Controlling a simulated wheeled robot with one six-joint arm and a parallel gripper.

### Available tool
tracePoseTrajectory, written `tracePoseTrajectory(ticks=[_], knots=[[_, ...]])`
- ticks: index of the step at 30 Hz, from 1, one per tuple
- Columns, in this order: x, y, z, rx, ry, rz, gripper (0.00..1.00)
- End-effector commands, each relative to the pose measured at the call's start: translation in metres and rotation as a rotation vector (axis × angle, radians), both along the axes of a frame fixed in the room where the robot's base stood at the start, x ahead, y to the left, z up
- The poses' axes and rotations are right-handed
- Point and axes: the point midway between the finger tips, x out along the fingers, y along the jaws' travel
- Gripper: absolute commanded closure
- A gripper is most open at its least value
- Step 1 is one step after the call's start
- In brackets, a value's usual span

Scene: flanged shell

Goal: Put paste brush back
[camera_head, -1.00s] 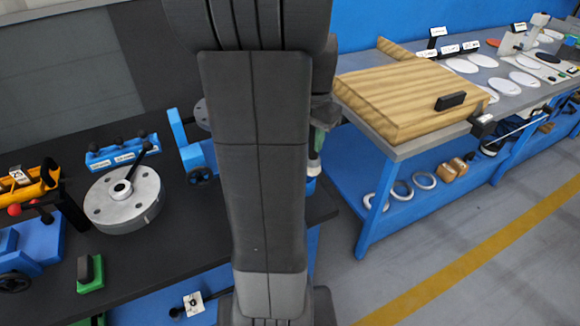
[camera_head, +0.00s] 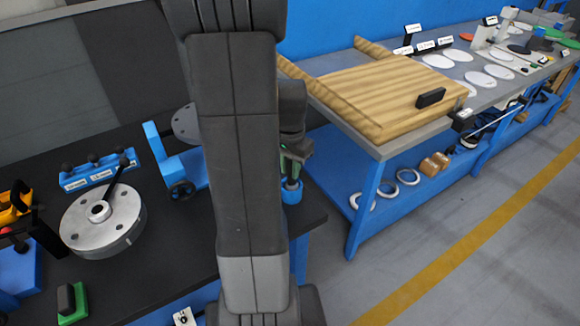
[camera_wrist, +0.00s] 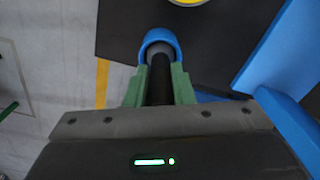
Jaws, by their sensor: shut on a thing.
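My gripper (camera_wrist: 158,88) has green fingers shut on the dark handle of the paste brush (camera_wrist: 158,92). In the head view my gripper (camera_head: 292,165) is partly hidden behind my own arm. A blue cup-like holder (camera_head: 291,193) stands directly below it, near the right edge of the black table. In the wrist view the blue holder's rim (camera_wrist: 160,37) curves around the far end of the brush. The brush's lower end appears to be inside the holder; its tip is hidden and I cannot tell how deep it sits.
On the black table (camera_head: 190,250) are a flanged shell (camera_head: 104,222) with a handle, a blue labelled rack (camera_head: 95,172) and a blue stand (camera_head: 181,168) close left of the holder. A wooden board (camera_head: 380,92) lies on the grey bench to the right.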

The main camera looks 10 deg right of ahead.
Motion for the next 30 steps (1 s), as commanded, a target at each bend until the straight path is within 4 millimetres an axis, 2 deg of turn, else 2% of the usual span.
tracePoseTrajectory(ticks=[10,11,13,14,23,26,30], knots=[[0.0,0.0,-0.005,-0.001,-0.001,0.0,1.0],[0.0,0.0,-0.003,-0.001,-0.001,0.0,0.72],[0.0,0.0,-0.003,0.0,0.0,0.0,0.59],[0.0,0.0,-0.003,0.0,0.0,0.0,0.57],[0.0,0.0,-0.001,0.0,0.0,0.0,0.57],[0.001,0.0,0.007,0.0,-0.003,0.0,0.57],[0.001,0.0,0.032,0.0,-0.006,0.0,0.57]])
